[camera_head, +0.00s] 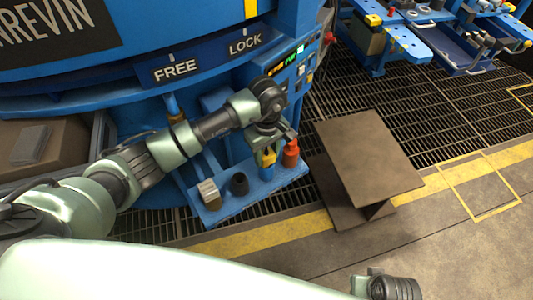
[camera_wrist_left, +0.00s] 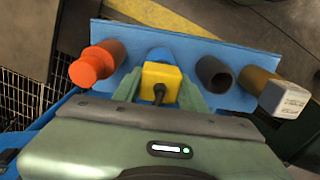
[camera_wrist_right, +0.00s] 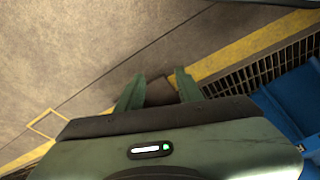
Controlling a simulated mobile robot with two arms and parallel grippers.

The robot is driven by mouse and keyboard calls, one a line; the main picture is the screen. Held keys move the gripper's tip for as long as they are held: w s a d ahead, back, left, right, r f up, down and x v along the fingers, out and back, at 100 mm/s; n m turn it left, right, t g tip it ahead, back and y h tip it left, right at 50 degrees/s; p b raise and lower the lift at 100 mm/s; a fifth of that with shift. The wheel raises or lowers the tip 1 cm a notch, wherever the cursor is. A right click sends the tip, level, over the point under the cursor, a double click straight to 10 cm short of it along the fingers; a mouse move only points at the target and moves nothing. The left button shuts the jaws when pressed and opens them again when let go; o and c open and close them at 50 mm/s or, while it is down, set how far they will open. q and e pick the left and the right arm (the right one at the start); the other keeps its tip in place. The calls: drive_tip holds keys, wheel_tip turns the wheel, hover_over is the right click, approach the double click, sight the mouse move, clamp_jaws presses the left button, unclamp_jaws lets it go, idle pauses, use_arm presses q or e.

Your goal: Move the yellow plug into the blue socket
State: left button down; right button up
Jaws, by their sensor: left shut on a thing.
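The yellow plug (camera_head: 268,158) is between the fingers of my left gripper (camera_head: 267,147), which is shut on it; the plug also shows in the left wrist view (camera_wrist_left: 161,82). The blue socket (camera_head: 267,173) stands on the blue shelf directly below the plug, and its upper part shows behind the plug in the left wrist view (camera_wrist_left: 160,55). The plug lines up with the socket and looks at its mouth; I cannot tell how deep it sits. My right gripper (camera_wrist_right: 158,92) is open and empty, above the floor.
On the blue shelf (camera_head: 228,208), a red-orange plug (camera_head: 291,154) stands right beside the blue socket. A dark open socket (camera_head: 239,184) and a grey-white plug (camera_head: 208,192) stand to the left. A brown metal stand (camera_head: 365,155) is right of the shelf.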

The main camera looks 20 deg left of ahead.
drive_tip(key=shift+w+r, duration=0.1)
drive_tip(key=shift+r, duration=0.15)
drive_tip(key=shift+s+f, duration=0.2)
idle(0.3)
drive_tip(key=shift+w+r, duration=0.15)
drive_tip(key=shift+r, duration=0.35)
use_arm(q)
drive_tip(key=shift+f, duration=0.1)
use_arm(e)
drive_tip(key=shift+r, duration=0.1)
